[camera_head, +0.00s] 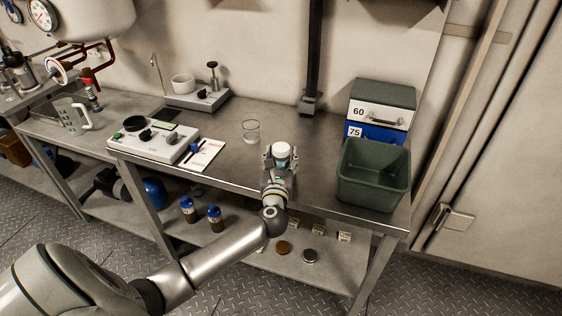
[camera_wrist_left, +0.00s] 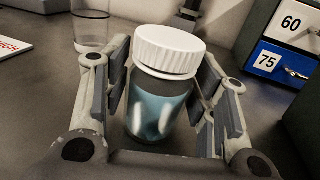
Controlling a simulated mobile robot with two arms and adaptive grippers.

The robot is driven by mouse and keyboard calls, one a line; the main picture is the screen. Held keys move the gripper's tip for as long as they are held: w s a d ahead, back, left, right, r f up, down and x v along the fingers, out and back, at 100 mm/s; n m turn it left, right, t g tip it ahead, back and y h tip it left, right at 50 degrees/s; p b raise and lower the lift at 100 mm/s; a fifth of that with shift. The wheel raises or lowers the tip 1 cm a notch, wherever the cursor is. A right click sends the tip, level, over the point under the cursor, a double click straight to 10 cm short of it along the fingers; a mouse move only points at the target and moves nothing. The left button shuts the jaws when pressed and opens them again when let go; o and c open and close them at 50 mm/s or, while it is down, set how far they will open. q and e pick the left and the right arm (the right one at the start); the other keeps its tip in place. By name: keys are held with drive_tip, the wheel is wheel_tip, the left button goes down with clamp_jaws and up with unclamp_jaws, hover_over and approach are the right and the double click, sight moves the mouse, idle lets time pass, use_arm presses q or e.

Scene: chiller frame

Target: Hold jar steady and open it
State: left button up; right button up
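The jar (camera_wrist_left: 155,105) has a white ribbed screw lid (camera_wrist_left: 168,50) and a blue-tinted see-through body with pale shapes inside. It stands on the steel bench, between the two fingers of my left gripper (camera_wrist_left: 160,100). The lid sits on the jar and rises above the fingertips. The finger pads are close to both sides of the jar; I cannot tell if they press on it. In the head view, my left gripper (camera_head: 280,163) is at the bench's front edge, with the white lid (camera_head: 281,149) showing at its tip. My right gripper is not in view.
An empty glass (camera_head: 251,131) stands behind and left of the jar. A dark green bin (camera_head: 373,178) and drawers marked 60 and 75 (camera_head: 380,113) are to the right. A control box (camera_head: 153,139) and card (camera_head: 203,154) lie to the left.

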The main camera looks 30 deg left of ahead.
use_arm(q)
drive_tip(key=c, duration=0.6)
drive_tip(key=shift+c, duration=0.2)
drive_tip(key=shift+r, duration=0.1)
drive_tip(key=shift+r, duration=0.55)
drive_tip(key=s+a+r+p, duration=0.1)
drive_tip(key=s+r+p, duration=0.1)
drive_tip(key=s+r, duration=0.9)
drive_tip(key=s, duration=0.3)
drive_tip(key=shift+r, duration=0.4)
drive_tip(key=shift+a, duration=0.1)
drive_tip(key=o, duration=0.6)
drive_tip(key=c, duration=1)
